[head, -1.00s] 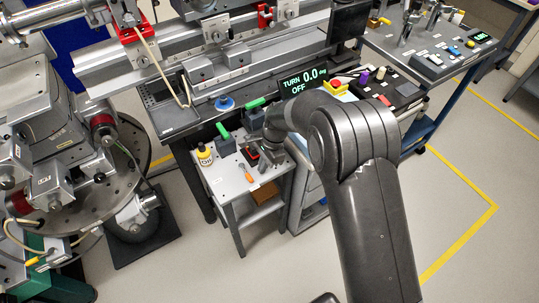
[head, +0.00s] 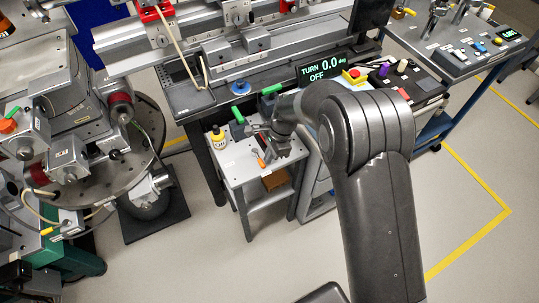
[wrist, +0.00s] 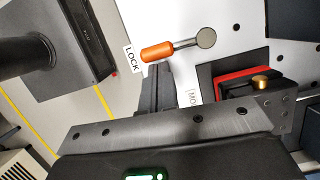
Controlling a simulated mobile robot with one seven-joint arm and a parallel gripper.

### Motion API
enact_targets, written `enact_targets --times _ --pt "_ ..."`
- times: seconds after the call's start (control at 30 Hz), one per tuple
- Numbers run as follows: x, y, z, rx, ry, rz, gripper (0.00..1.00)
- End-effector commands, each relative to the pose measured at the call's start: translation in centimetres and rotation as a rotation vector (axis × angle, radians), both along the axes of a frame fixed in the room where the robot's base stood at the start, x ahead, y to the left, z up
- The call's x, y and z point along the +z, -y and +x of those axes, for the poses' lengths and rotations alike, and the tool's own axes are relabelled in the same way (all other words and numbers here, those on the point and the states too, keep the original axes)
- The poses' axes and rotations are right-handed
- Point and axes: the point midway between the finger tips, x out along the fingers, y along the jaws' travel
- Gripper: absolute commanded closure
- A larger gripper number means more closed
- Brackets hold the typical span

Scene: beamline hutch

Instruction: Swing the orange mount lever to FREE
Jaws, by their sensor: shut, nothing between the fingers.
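The orange mount lever (head: 261,162) lies on the white top of a small cart. In the wrist view its orange handle (wrist: 157,52) points left at the LOCK label (wrist: 131,58), with a round metal pivot (wrist: 206,38) at its right end. A FREE label does not show. My gripper (head: 284,148) is over the cart, just right of the lever in the head view. It is shut and empty.
The bench rail (head: 240,50) runs behind. Floor right of my arm is clear.

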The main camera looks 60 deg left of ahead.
Motion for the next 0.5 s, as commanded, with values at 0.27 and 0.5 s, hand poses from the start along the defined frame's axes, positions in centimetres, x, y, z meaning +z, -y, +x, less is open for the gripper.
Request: enact_targets --times 0.27,0.5 --pt "0.0 0.15 -0.33 -0.049 0.0 0.0 1.0" --pt "-0.01 0.44 -1.07 -0.166 -0.001 -0.002 1.0"
